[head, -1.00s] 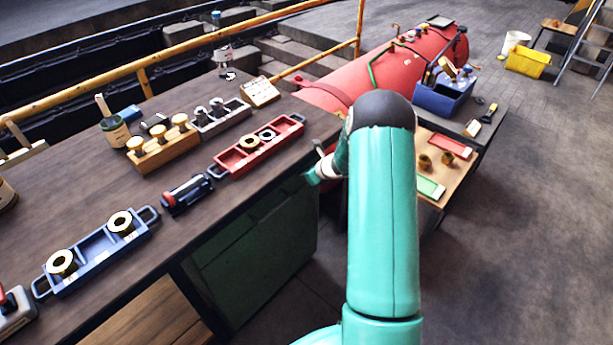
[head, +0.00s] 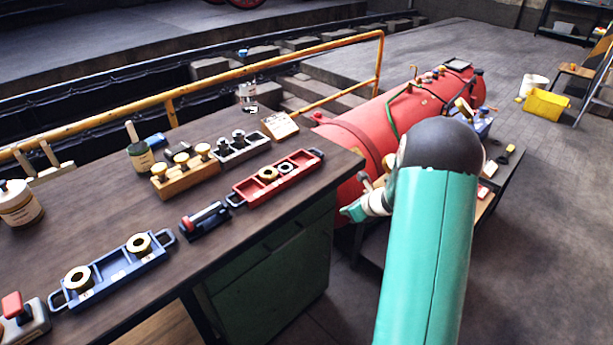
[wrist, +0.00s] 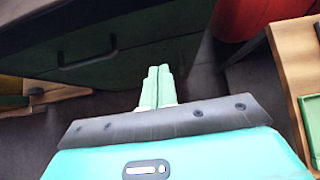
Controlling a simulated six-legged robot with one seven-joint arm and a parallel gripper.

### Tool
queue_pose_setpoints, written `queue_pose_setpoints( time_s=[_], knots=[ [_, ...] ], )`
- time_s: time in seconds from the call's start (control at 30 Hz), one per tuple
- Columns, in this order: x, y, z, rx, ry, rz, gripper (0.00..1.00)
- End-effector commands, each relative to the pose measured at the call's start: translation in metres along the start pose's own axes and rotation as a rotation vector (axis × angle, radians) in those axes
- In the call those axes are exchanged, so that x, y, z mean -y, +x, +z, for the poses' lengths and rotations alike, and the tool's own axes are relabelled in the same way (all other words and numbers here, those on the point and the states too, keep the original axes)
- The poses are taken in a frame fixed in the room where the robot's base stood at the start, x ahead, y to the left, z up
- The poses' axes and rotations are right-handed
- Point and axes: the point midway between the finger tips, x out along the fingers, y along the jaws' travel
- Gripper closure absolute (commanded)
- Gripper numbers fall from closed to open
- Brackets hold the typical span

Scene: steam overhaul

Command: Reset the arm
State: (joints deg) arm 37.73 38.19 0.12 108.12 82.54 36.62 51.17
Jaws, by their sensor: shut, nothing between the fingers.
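My gripper (wrist: 158,88) shows in the wrist view with its two pale green fingers together and nothing between them. It points at the gap between a dark green cabinet front (wrist: 90,50) with a handle and a wooden-topped surface at the right. In the head view my teal arm reaches forward at the right of the dark workbench (head: 100,215). The wrist end of the arm is beside the bench's right corner, apart from the things on it.
On the bench are a blue tray (head: 112,270) with two rings, a red tray (head: 250,190) with rings, a wooden block (head: 187,180) with brass knobs and a red-topped device (head: 20,315). A red boiler (head: 350,140) and yellow railing (head: 250,70) stand behind.

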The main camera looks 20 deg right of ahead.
Motion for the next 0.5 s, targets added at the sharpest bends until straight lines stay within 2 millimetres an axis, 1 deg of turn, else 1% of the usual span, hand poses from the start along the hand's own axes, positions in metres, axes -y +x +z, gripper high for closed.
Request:
queue_pose_setpoints(
  time_s=[0.17, 0.27, 0.37, 0.4, 0.47, 0.5],
  knots=[
    [-0.003, -0.002, 0.002, 0.000, -0.013, 0.003, 1.00],
    [-0.016, -0.010, 0.018, 0.000, -0.094, 0.022, 1.00],
    [-0.043, -0.026, 0.046, -0.002, -0.258, 0.058, 1.00],
    [-0.057, -0.035, 0.059, -0.002, -0.344, 0.076, 1.00],
    [-0.080, -0.049, 0.077, -0.005, -0.481, 0.106, 1.00],
    [-0.095, -0.059, 0.087, -0.008, -0.574, 0.125, 1.00]
  ],
)
